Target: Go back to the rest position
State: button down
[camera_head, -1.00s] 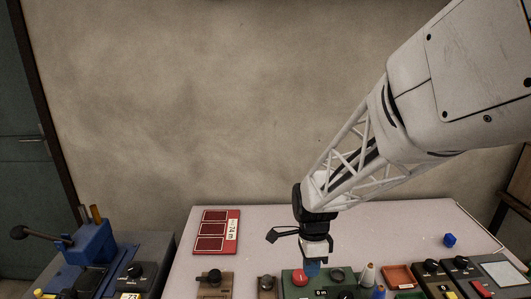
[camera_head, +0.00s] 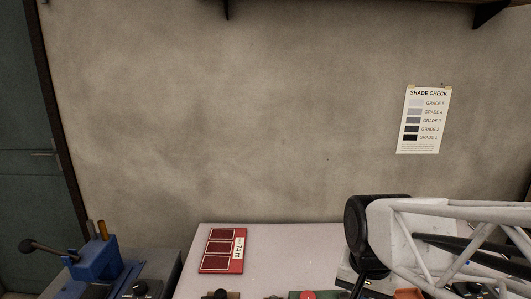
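My arm comes in from the right edge, its white lattice link (camera_head: 455,235) lying low over the right part of the table. A black round joint (camera_head: 372,235) is at its left end. The fingers of my gripper are not visible; they are hidden behind the arm or below the picture, so its opening and contents cannot be seen. The pale table (camera_head: 300,242) is open to view left of the arm.
A blue lever machine (camera_head: 95,258) stands at the lower left. A red button (camera_head: 308,295) shows at the bottom edge. A shade check poster (camera_head: 427,120) hangs on the wall.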

jog(key=s+d+r+n+t, duration=0.1)
jog(key=s+r+n, duration=0.1)
jog(key=s+n, duration=0.2)
jog(key=shift+s+r+n, duration=0.25)
jog(key=shift+s+n, duration=0.15)
jog(key=shift+s, duration=0.35)
